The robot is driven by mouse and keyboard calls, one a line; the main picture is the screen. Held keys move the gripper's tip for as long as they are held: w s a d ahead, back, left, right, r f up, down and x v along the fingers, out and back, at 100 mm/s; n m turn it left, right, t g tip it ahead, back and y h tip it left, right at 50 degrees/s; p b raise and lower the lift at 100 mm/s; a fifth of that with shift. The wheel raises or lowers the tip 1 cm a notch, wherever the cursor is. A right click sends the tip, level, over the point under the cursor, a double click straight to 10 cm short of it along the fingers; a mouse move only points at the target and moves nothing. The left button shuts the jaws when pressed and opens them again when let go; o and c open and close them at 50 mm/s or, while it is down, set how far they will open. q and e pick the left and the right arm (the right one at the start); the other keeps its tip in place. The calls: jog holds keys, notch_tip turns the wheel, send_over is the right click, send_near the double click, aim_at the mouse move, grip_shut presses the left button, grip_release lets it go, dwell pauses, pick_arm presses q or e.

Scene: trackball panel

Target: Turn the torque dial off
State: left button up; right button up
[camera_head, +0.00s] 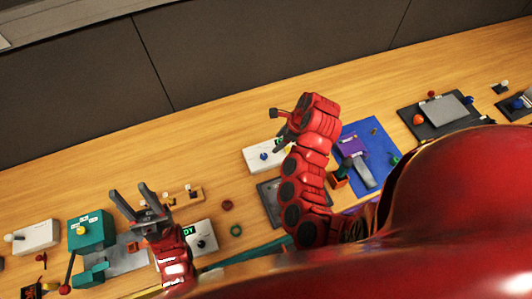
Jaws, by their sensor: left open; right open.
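Several boxes with knobs stand on the bench, and their labels are too small to read, so I cannot tell which carries the torque dial. A white box (207,233) with a black knob (201,244) and a green display stands right of my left gripper (130,189). My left gripper is open and empty, its fingers pointing away from me. A teal box (87,241) with a yellow knob (82,229) stands left of it.
A white box (37,234) stands at the far left. A blue mat (378,151) with a purple box (350,146) lies right of my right arm. A black panel (415,121) is farther right. Small rings lie between the arms. The back strip of the wooden bench (160,145) is clear.

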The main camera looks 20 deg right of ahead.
jog(key=x, duration=1)
jog(key=shift+a+r+b, duration=0.1)
jog(key=shift+b, duration=0.2)
jog(key=shift+p+x, duration=0.3)
jog(key=shift+x, duration=0.85)
grip_shut()
